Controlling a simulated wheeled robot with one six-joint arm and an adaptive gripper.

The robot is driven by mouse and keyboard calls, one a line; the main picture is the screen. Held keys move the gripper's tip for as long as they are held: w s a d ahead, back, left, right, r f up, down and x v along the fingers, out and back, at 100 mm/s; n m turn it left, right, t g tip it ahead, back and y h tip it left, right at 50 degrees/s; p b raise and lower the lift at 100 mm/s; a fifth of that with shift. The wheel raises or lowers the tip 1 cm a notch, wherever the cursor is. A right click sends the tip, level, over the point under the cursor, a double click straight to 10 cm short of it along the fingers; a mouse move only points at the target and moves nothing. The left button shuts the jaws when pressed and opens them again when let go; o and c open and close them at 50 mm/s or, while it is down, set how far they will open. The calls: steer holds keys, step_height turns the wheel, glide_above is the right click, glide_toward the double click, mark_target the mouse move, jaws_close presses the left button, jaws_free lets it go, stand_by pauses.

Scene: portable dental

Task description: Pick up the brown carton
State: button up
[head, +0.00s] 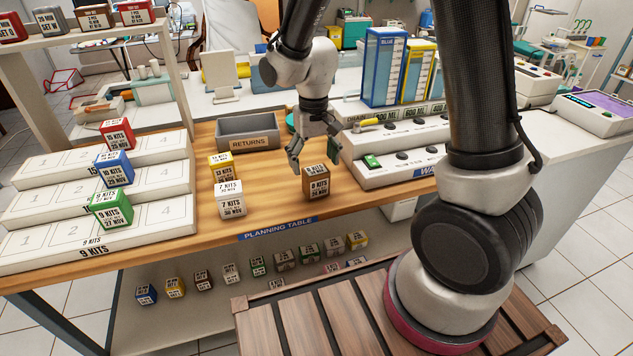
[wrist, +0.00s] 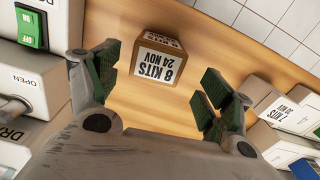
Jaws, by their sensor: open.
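The brown carton (head: 316,180) stands on the wooden table near its front edge, with a white label on its face. It also shows in the wrist view (wrist: 160,55), where the label reads "8 KITS 24 NOV" upside down. My gripper (head: 312,155) is just above and behind the carton in the head view. In the wrist view my gripper (wrist: 160,90) has its green-padded fingers spread wide. The carton lies beyond the fingertips, roughly centred between them but not between the pads. The gripper is open and empty.
A white carton (head: 230,199) and a yellow carton (head: 223,167) stand to the left. A grey returns bin (head: 248,132) is behind them. A white switch panel (head: 395,165) is close on the right. A stepped rack (head: 100,195) holds red, blue and green cartons.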

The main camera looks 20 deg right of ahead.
mark_target(316, 182)
steer(key=f, duration=0.7)
steer(key=shift+s+d+f, duration=0.15)
steer(key=shift+d, duration=0.05)
steer(key=c, duration=1.1)
